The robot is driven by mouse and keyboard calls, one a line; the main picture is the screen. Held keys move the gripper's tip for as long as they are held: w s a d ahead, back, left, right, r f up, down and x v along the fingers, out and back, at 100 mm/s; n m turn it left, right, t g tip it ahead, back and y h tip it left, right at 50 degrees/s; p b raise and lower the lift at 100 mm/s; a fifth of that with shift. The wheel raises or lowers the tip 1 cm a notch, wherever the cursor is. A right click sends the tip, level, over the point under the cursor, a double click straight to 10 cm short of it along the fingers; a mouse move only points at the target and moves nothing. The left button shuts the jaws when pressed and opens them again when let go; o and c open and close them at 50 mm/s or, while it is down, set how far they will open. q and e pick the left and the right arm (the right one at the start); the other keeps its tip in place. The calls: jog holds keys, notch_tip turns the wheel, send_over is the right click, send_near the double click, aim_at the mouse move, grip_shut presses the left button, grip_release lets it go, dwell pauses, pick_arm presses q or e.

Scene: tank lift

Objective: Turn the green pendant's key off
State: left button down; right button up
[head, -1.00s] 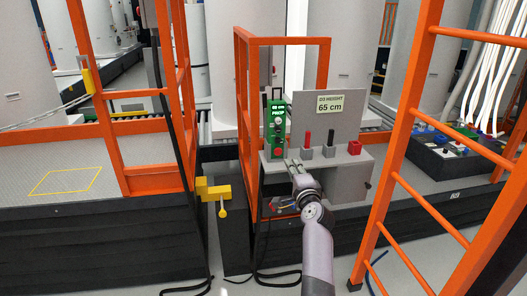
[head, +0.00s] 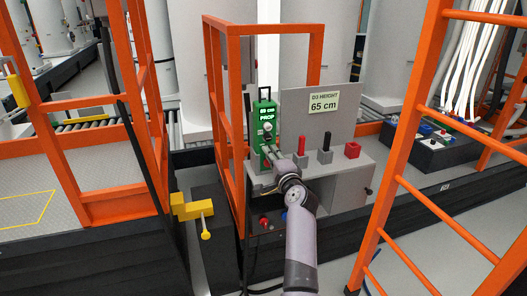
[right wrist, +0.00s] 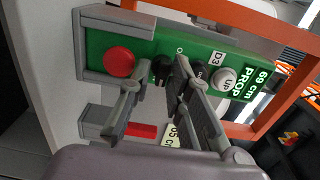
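The green pendant (head: 264,112), marked "69 cm PROP", stands upright at the left end of the grey console. In the right wrist view the pendant's green face (right wrist: 197,49) lies sideways, with a red button (right wrist: 119,62), a dark key or knob (right wrist: 162,68) and a white UP button (right wrist: 223,79). My right gripper (head: 270,150) is at the pendant's lower front. In the right wrist view my right gripper (right wrist: 157,80) is open, its fingertips either side of the dark key; contact cannot be told. The fingers cover part of the face. My left gripper is not in view.
The console top (head: 345,163) carries a red lever (head: 301,146), a black lever (head: 325,141) and a red block (head: 352,150). A sign reading "65 cm" (head: 323,102) stands behind. Orange rails (head: 227,125) rise left of the pendant; an orange ladder (head: 410,130) stands right.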

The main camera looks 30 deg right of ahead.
jog(key=shift+w+r, duration=0.1)
jog(key=shift+c, duration=0.5)
grip_shut()
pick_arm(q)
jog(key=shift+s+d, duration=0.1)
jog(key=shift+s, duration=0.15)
